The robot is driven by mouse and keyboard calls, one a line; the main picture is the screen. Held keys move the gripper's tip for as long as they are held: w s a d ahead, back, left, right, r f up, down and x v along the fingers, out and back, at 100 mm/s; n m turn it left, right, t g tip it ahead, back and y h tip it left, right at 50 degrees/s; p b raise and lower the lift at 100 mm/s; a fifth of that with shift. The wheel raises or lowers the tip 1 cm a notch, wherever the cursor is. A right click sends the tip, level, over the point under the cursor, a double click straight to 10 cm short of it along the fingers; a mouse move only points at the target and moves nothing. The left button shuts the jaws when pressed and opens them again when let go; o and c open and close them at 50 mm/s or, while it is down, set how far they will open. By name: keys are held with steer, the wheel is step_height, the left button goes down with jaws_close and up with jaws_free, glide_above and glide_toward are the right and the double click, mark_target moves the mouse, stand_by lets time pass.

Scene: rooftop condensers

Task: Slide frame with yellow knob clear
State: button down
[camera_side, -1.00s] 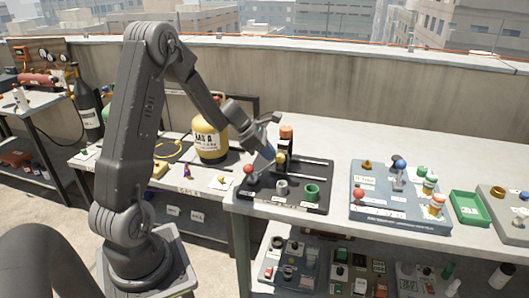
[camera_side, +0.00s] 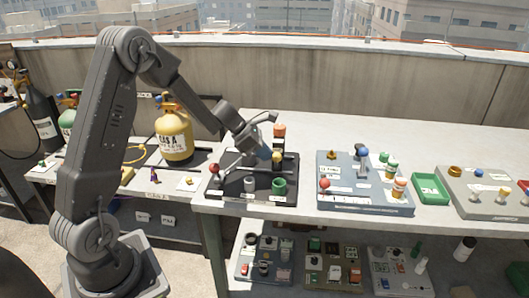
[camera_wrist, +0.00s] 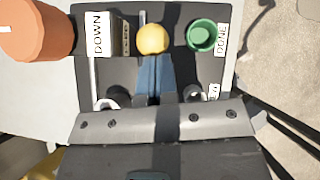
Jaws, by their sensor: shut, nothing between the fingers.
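The yellow knob (camera_side: 277,156) stands near the right end of the black board (camera_side: 228,197); the knob also shows in the wrist view (camera_wrist: 152,39). Behind it is an orange-topped post (camera_side: 279,133), large at the left of the wrist view. My gripper (camera_side: 267,151) is shut and empty, its blue fingertips (camera_wrist: 155,72) just left of the knob in the side view. Whether they touch it I cannot tell. A block labelled DOWN (camera_wrist: 97,34) lies beside the knob. The frame itself is partly hidden by my gripper.
On the board are a red knob (camera_side: 214,168), a grey cup (camera_side: 249,184) and a green cup (camera_side: 279,186), labelled DONE in the wrist view. A grey-blue panel (camera_side: 335,207) with knobs lies right. A yellow gas cylinder (camera_side: 174,133) stands left.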

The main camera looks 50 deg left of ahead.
steer(key=s+a+f+v, duration=0.1)
steer(key=v, duration=1.2)
steer(key=shift+f, duration=0.2)
steer(key=shift+s+a, duration=0.1)
steer(key=shift+s, duration=0.05)
steer(key=s+d+r+m+g+y, duration=0.1)
steer(key=s+d+r+m, duration=0.2)
steer(key=d+m, duration=0.45)
steer(key=s+d+r+m+g, duration=0.1)
steer(key=s+d+r+m, duration=0.25)
steer(key=d+m, duration=0.35)
steer(key=s+d+m+y, duration=0.1)
steer(key=s+d+m, duration=0.2)
steer(key=s+m, duration=0.3)
steer(key=s+d+m+t+y, duration=0.1)
steer(key=s+d+m+y, duration=0.1)
steer(key=s+d+m, duration=0.2)
steer(key=s+m, duration=0.3)
steer(key=m, duration=0.1)
steer(key=shift+d+r+m, duration=0.25)
steer(key=shift+r+m, duration=0.05)
steer(key=shift+m, duration=0.05)
steer(key=shift+w+a, duration=0.1)
steer(key=shift+w, duration=0.05)
